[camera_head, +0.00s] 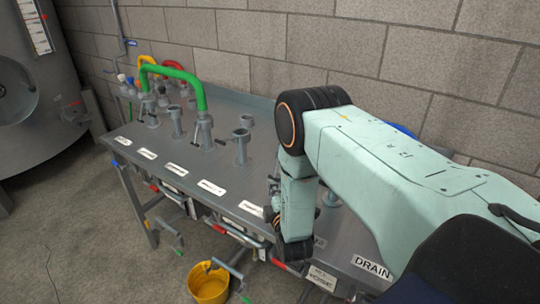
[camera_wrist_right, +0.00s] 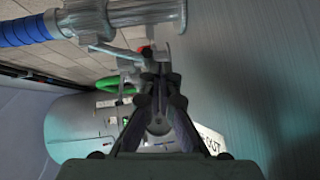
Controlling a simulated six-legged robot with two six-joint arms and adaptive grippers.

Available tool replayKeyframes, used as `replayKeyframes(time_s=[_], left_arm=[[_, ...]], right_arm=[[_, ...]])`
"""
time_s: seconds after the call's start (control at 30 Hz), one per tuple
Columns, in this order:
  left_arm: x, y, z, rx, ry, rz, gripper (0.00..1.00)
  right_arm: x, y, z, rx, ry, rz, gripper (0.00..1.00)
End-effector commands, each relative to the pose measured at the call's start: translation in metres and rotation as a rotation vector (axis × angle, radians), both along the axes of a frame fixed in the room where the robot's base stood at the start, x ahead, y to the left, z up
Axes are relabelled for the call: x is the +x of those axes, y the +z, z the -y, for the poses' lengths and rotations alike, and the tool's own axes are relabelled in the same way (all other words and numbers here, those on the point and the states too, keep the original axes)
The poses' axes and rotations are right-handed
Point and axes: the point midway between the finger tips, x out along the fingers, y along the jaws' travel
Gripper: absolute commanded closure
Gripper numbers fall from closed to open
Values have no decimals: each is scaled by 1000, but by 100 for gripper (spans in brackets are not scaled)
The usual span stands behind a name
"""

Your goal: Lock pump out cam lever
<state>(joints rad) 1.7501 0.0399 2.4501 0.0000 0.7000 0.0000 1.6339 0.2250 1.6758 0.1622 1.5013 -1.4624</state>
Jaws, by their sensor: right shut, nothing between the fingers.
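In the right wrist view, a grey metal coupling (camera_wrist_right: 92,22) with a blue ribbed hose (camera_wrist_right: 25,32) crosses the upper left. A thin grey lever-like arm (camera_wrist_right: 115,50) shows just below it; I cannot tell whether it is open or locked. A white label ending in "OUT" (camera_wrist_right: 209,140) is at the lower right. My right gripper (camera_wrist_right: 159,82) is shut and empty, below and right of the coupling and apart from it in the picture. In the head view my right arm hides most of the coupling; only some blue hose (camera_head: 401,130) shows behind it. My left gripper is out of view.
The grey steel bench (camera_head: 215,165) carries several upright ports and a green hose (camera_head: 180,72) looped between couplings. A "DRAIN" label (camera_head: 372,267) is near its right front. A yellow bucket (camera_head: 208,284) stands on the floor below. A block wall (camera_head: 250,40) closes the back.

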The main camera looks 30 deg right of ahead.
Motion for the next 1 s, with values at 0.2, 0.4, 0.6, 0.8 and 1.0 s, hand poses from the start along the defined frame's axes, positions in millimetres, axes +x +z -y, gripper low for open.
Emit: replayKeyframes(time_s=[0.2, 0.4, 0.6, 0.8, 1.0], left_arm=[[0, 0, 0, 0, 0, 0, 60], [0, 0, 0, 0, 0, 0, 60], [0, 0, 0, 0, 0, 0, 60], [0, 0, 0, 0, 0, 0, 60], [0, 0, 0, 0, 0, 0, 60]], right_arm=[[0, 0, 0, 0, -1, 0, 100], [-13, 1, -5, 1, -1, -3, 100], [-48, 5, -20, 1, 2, -4, 100], [-84, 10, -35, 1, 3, -4, 100], [-105, 13, -43, 0, 1, -2, 100]])
